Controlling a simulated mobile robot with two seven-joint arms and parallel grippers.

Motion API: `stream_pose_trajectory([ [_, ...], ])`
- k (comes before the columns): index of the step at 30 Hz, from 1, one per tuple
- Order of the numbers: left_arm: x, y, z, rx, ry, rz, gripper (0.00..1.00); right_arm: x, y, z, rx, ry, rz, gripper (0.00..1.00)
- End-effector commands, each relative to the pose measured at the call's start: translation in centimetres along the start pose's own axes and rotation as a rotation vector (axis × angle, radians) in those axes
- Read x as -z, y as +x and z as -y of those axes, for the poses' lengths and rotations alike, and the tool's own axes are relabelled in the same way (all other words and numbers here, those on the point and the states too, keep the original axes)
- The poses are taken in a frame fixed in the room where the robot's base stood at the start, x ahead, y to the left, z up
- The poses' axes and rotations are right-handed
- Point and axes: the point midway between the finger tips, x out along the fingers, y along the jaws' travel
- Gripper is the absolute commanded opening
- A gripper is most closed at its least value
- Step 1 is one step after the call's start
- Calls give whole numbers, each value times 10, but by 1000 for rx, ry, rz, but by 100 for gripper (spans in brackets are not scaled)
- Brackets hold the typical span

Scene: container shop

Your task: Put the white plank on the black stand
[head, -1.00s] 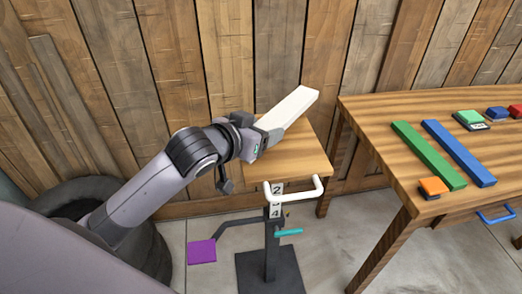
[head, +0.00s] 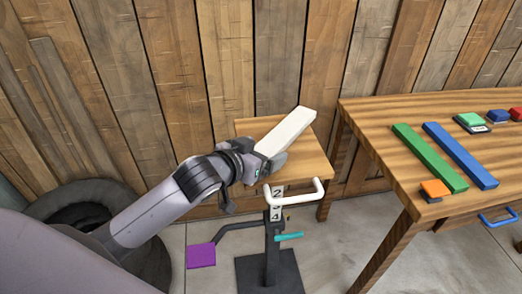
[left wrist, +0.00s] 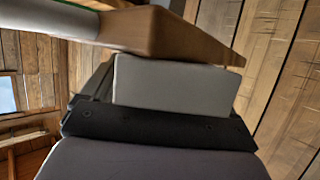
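The white plank (head: 287,132) is held at its near end by my left gripper (head: 262,164), which is shut on it. The plank points up and to the right in the head view, over the wooden top (head: 310,165) of the black stand (head: 270,235). I cannot tell whether plank and top touch. In the left wrist view the plank (left wrist: 175,82) shows as a pale grey block in the dark gripper, close to the brown wooden top (left wrist: 175,38). My right gripper is not in view.
The stand has a white handle (head: 308,193), a teal lever (head: 290,236) and a purple pedal (head: 201,255). A wooden table (head: 400,195) at right holds green (head: 430,158) and blue planks (head: 460,155) and several small blocks. Black tyres (head: 75,225) stand at left. A plank wall is behind.

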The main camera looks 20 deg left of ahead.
Motion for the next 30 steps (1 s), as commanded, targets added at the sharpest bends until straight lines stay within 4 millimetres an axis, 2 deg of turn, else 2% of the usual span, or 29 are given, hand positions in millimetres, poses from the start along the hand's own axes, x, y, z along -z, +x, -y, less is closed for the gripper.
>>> stream_pose_trajectory([
  [7,2,-1,0,0,0,-1,88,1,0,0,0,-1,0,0],
  [11,1,-8,0,0,-1,1,88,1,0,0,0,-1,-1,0],
  [30,1,-106,0,0,0,2,88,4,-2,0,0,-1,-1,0],
])
